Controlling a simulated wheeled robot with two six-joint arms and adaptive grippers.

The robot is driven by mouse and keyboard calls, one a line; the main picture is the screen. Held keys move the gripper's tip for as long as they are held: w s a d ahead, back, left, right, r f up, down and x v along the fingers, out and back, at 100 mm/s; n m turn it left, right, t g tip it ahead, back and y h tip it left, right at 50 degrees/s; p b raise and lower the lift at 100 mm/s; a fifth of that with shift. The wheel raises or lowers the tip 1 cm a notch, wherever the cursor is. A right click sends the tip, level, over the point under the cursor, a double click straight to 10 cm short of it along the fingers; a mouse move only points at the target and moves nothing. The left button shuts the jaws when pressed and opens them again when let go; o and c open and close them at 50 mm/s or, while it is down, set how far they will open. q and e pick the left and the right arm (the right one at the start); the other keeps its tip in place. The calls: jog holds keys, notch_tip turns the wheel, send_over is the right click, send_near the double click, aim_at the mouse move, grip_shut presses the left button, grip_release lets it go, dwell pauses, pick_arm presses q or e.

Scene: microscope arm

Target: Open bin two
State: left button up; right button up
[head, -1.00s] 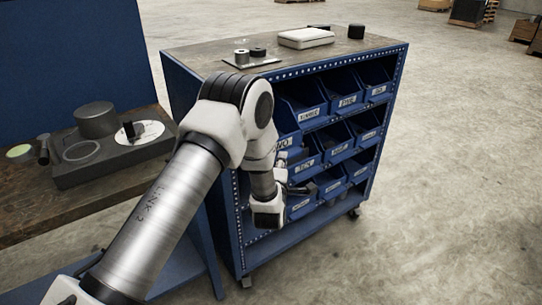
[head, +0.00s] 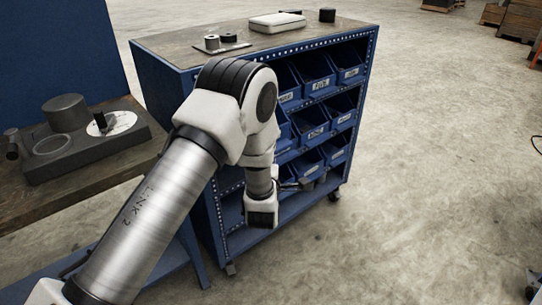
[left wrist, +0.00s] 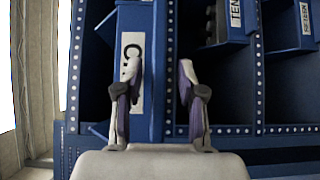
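In the left wrist view, which looks at the bins sideways, a blue bin front (left wrist: 138,28) with a white label stands at the left finger. The finger covers most of the label, leaving one round letter, O or C; I take it for bin two. My left gripper (left wrist: 158,88) is open, its fingers apart and nothing visibly clamped. One finger overlaps the bin front, the other is over the dark space beside it; contact cannot be told. In the head view my left arm hides most of this bin, and the left gripper (head: 296,185) shows low at the cabinet front.
The blue wheeled cabinet (head: 160,75) holds rows of labelled bins, such as one marked TEN (left wrist: 233,22). A white case (head: 277,22) and small black parts lie on top. A workbench (head: 60,195) with a grey fixture (head: 90,147) stands left.

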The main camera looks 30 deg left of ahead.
pick_arm(q)
jog(key=v, duration=1.2)
jog(key=s+a+f+m+g+h+p, duration=0.3)
jog(key=s+f+m+g+p, duration=0.35)
jog(key=s+f, duration=0.65)
jog(key=s+d+f+m+g+h+p, duration=0.1)
jog(key=s+d+f+m+g+h, duration=0.1)
jog(key=s+m+g, duration=0.3)
jog(key=s+d+f+m+g+h, duration=0.2)
jog(key=s+m+g, duration=0.3)
jog(key=s+m, duration=0.5)
jog(key=shift+s+d+f+p, duration=0.4)
jog(key=shift+d+f, duration=0.35)
jog(key=shift+f, duration=0.15)
